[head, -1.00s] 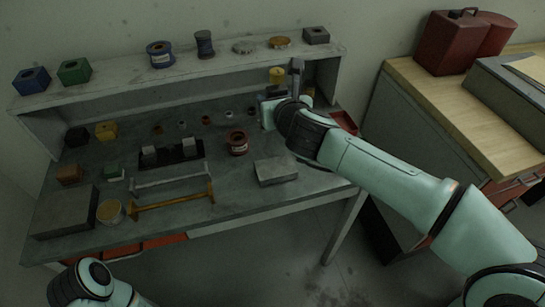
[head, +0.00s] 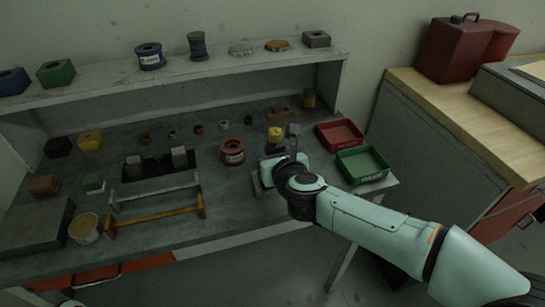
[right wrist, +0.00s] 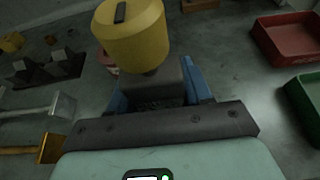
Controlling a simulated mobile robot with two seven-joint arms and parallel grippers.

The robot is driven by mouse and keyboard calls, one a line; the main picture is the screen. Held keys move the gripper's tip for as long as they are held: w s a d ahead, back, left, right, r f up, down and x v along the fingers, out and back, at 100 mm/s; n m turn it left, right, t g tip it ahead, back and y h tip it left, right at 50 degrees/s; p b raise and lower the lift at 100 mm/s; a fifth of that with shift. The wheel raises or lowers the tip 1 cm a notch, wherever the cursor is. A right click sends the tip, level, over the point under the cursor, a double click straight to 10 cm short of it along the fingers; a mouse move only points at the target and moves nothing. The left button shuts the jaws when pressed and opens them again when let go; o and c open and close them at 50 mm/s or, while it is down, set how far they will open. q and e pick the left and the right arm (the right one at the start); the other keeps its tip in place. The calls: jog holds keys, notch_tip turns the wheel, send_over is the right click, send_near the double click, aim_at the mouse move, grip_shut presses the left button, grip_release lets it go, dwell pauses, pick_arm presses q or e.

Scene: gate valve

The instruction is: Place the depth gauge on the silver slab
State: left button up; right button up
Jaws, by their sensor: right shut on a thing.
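My right gripper (head: 272,160) is shut on the depth gauge, which has a yellow round top (head: 275,134). In the right wrist view the gauge shows as a yellow cylinder (right wrist: 130,32) with a dark slot, above a grey block (right wrist: 155,85) between my blue fingers (right wrist: 158,92). My left gripper is out of view.
A red tray (head: 339,135) and a green tray (head: 362,165) stand to the right. A copper-coloured spool (head: 232,152) stands close on the left. Silver and yellow handles (head: 155,215) lie farther left. A raised shelf (head: 190,73) runs along the back.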

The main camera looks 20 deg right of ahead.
jog(key=o, duration=1.2)
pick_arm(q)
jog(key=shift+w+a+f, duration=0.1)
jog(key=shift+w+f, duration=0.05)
pick_arm(e)
jog(key=shift+s+r, duration=0.2)
jog(key=shift+r, duration=0.1)
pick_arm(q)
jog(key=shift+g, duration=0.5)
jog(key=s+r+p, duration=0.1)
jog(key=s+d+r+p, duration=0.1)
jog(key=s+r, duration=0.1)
pick_arm(e)
jog(key=v, duration=1.1)
jog(key=shift+s, duration=0.25)
